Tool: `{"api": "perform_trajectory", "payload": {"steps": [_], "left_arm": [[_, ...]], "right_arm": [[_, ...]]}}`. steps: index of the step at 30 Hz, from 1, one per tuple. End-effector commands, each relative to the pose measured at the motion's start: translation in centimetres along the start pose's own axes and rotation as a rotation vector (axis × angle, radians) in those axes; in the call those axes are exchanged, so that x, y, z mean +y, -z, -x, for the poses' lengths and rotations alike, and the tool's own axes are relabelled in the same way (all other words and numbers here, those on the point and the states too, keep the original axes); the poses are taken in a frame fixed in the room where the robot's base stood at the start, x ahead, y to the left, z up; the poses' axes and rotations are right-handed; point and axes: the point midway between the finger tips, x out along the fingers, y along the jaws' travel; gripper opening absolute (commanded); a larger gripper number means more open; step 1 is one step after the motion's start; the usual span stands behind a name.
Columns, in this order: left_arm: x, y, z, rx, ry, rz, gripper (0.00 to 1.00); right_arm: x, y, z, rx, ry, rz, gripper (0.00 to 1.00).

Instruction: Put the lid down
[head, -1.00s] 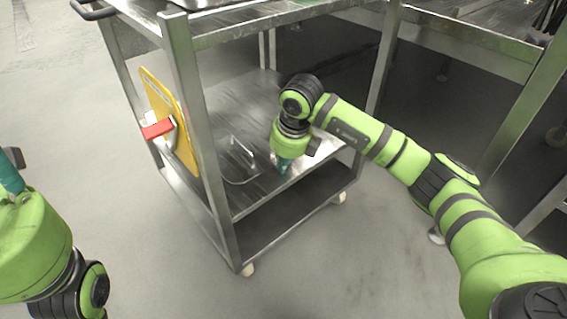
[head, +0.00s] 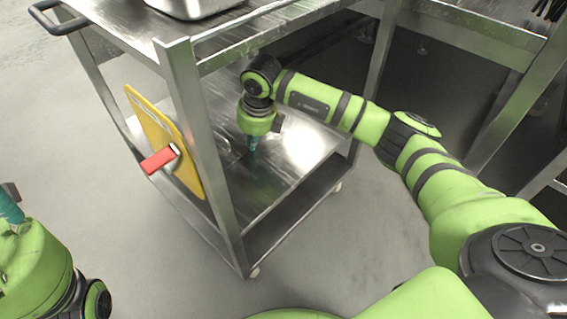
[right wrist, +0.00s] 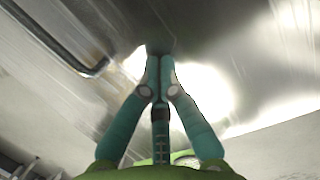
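My right gripper (head: 253,152) points down over the cart's middle shelf. In the right wrist view its teal fingertips (right wrist: 158,65) are together, with nothing visible between them, close above a shiny metal surface. A bent metal bar (right wrist: 60,42), like a handle, lies apart from the fingers at upper left there. I cannot make out a clear lid outline in the head view, and cannot tell whether the shiny surface is a lid or the shelf. My left gripper (head: 10,208) shows only partly at the left edge, away from the cart.
The cart's shelf (head: 305,150) shines brightly right of my right gripper. A corner post (head: 205,150) stands left of it. A yellow board (head: 160,135) with a red-handled tool (head: 159,160) is on the cart's left side. A steel pan (head: 190,8) sits on top.

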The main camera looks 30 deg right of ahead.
Motion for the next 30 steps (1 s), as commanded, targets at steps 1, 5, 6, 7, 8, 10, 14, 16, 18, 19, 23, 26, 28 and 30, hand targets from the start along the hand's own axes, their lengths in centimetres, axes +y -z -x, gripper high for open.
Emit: {"api": "perform_trajectory", "payload": {"steps": [1, 5, 6, 7, 8, 10, 14, 16, 18, 19, 23, 26, 28, 30], "left_arm": [[0.0, 0.0, 0.0, 0.0, 0.0, 0.0, 0.38], [0.0, 0.0, 0.0, 0.001, -0.001, 0.0, 0.38], [0.0, 0.0, -0.1, 0.001, -0.001, 0.0, 0.38], [0.0, 0.0, -0.1, 0.001, -0.001, 0.0, 0.38], [0.0, 0.0, -0.1, 0.001, -0.001, 0.0, 0.38], [0.0, 0.0, -0.1, 0.001, -0.001, 0.0, 0.38], [0.0, 0.0, -0.1, 0.001, 0.0, 0.0, 0.38], [0.0, 0.0, -0.1, 0.001, 0.0, 0.0, 0.38], [0.0, 0.0, -0.1, 0.001, 0.0, 0.0, 0.38], [0.0, 0.0, -0.1, 0.001, 0.0, 0.0, 0.38], [0.0, 0.0, -0.1, 0.001, 0.0, 0.0, 0.38], [0.0, 0.0, -0.1, 0.001, 0.0, 0.0, 0.38], [0.0, 0.0, -0.1, 0.001, 0.0, 0.0, 0.38], [0.0, 0.0, -0.1, 0.001, 0.0, 0.0, 0.38]], "right_arm": [[0.0, 0.2, -0.2, 0.006, 0.001, 0.0, 0.0], [0.0, 0.2, 0.3, 0.005, 0.001, 0.0, 0.0], [0.0, 0.1, 0.7, 0.004, 0.0, 0.0, 0.0], [0.0, 0.1, 1.1, 0.003, 0.0, 0.0, 0.0], [0.0, 0.1, 1.6, 0.001, 0.0, 0.001, 0.0], [-0.1, 0.0, 2.8, -0.001, 0.002, 0.001, 0.0], [0.0, 0.0, 5.1, -0.003, 0.002, 0.001, 0.0], [0.0, 0.0, 6.1, -0.002, 0.001, 0.001, 0.0], [0.0, 0.0, 6.8, -0.002, 0.002, 0.001, 0.0], [0.0, 0.0, 7.1, -0.002, 0.002, 0.001, 0.0], [0.0, 0.1, 7.6, -0.001, 0.0, -0.001, 0.0], [0.0, 0.1, 7.6, -0.001, 0.0, -0.001, 0.0], [0.0, 0.1, 7.6, -0.001, 0.0, -0.001, 0.0], [0.0, 0.0, 7.6, -0.001, 0.0, 0.0, 0.0]]}}
